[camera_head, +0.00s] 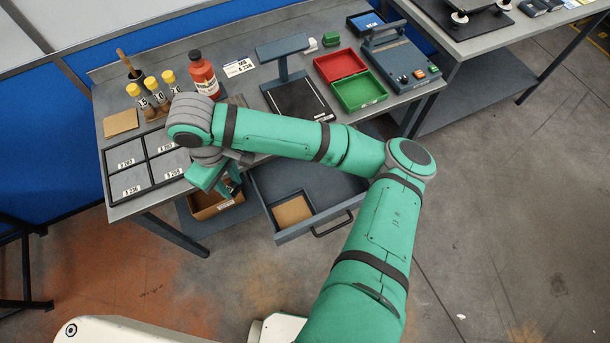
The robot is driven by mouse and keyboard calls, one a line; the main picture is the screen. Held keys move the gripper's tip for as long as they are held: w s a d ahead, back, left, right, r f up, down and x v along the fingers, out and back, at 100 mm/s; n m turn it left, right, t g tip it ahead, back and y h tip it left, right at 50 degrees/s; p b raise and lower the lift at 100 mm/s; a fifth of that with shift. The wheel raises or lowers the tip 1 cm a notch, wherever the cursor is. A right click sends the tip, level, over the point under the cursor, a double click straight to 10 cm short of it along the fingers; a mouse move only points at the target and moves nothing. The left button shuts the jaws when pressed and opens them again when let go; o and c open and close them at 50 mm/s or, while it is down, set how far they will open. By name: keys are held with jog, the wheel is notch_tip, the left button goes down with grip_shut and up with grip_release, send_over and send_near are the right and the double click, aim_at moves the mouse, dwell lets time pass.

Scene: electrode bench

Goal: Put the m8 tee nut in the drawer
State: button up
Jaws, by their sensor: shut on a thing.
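The drawer (337,189) under the bench is pulled open. It is grey with a dark handle and has a tan-bottomed compartment (292,211) at its front left. My gripper (232,190) hangs just off the bench's front edge, left of the open drawer and above a cardboard box on the lower shelf. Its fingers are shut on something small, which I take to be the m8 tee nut. The nut itself cannot be made out; the fingers and my wrist hide it.
A four-part labelled tray (143,183) lies at the bench's left. A red bottle (203,76), yellow-capped vials (152,83), a red bin (341,65) and a green bin (361,91) stand behind my arm. A cardboard box (206,209) sits below my gripper.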

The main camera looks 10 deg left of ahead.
jog(key=w+d+f+m, duration=0.15)
jog(key=d+f, duration=0.25)
jog(key=d, duration=0.7)
jog(key=d+f+m, duration=0.3)
jog(key=d+f, duration=0.1)
jog(key=d, duration=0.6)
jog(key=d+f+m, duration=0.3)
jog(key=d+f, duration=0.1)
jog(key=d, duration=0.7)
send_over(326, 197)
jog(key=f, duration=0.8)
jog(key=shift+s+d+f, duration=0.15)
jog(key=shift+s+d, duration=0.25)
jog(key=shift+w+a+f, duration=0.3)
jog(key=shift+w+f, duration=0.1)
jog(key=shift+f, duration=1.75)
jog(key=shift+f, duration=0.1)
jog(key=o, duration=1.1)
jog(key=shift+o, duration=0.2)
